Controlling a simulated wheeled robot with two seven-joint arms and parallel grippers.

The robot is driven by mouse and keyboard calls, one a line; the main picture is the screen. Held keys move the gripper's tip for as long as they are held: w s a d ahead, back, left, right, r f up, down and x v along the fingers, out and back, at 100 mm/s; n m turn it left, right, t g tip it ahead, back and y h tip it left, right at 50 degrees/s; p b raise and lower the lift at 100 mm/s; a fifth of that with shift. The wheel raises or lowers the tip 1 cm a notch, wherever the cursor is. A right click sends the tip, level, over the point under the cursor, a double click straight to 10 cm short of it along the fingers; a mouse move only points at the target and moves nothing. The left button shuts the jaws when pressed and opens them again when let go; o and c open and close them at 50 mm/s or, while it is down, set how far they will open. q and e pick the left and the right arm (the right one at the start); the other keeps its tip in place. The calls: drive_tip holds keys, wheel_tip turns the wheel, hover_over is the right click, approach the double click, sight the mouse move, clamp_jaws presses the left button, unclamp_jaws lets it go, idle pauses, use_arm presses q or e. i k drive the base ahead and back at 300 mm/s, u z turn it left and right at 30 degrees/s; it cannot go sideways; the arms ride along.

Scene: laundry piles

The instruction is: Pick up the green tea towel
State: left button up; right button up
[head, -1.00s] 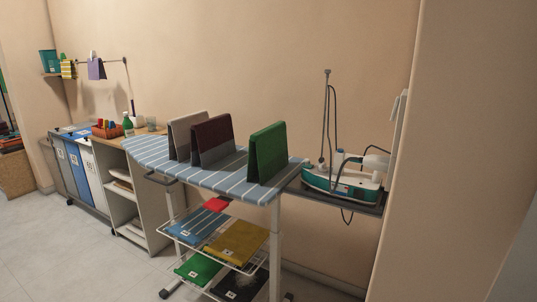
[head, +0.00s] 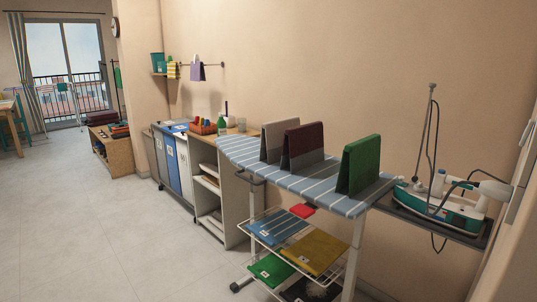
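A green towel (head: 362,165) stands folded like a tent on the right part of the blue striped ironing board (head: 305,181). A dark red and grey one (head: 304,148) and a light grey-brown one (head: 279,140) stand in the same way to its left. Another green folded cloth (head: 271,270) lies flat on the lower rack under the board. Neither of my grippers shows in the head view.
A steam iron station (head: 440,208) sits on a shelf right of the board. A wire rack below holds a blue striped cloth (head: 277,227) and a mustard one (head: 315,251). Laundry bins (head: 172,163) stand further left. The tiled floor (head: 120,235) at left is clear.

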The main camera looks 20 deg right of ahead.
sight(359, 169)
drive_tip(key=u, duration=0.4)
drive_tip(key=i, duration=2.6)
drive_tip(key=z, duration=0.35)
